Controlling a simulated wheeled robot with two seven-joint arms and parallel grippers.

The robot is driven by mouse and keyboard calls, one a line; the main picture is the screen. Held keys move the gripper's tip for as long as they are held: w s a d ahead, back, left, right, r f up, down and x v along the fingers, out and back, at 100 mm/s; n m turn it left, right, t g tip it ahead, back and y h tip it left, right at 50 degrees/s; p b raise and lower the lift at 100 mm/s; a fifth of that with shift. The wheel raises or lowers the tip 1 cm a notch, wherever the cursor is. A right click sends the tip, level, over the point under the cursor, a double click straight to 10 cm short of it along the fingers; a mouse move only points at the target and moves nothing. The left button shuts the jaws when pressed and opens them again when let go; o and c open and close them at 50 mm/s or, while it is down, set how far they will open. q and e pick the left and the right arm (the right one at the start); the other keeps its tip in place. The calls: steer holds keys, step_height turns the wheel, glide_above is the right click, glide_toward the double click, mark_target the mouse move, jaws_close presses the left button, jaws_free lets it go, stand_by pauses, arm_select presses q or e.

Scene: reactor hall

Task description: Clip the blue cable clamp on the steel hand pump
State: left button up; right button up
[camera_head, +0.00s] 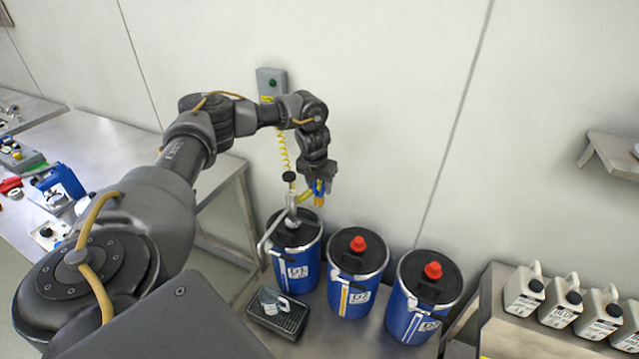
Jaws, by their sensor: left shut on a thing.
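The steel hand pump (291,213) stands upright on the lid of the left blue drum, with a dark knob on top and a bent spout pipe to the left. My left gripper (321,187) points down just right of the pump's upper part. I cannot tell whether the clamp touches the pump. My right gripper is out of view.
A coiled yellow cable (284,150) hangs from the grey wall box (272,84) behind the pump. Two drums with red caps (358,259) stand to the right. A black tray (277,312) holds a light-coloured item. White jugs (563,299) line the right bench.

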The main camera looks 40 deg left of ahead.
mark_target(318, 201)
arm_select(q)
steer(key=shift+f+b, duration=2.3)
steer(key=shift+f, duration=0.2)
steer(key=shift+r, duration=0.1)
steer(key=shift+p, duration=0.35)
steer(key=shift+f, duration=0.4)
steer(key=shift+f+b, duration=0.8)
steer(key=shift+f, duration=0.5)
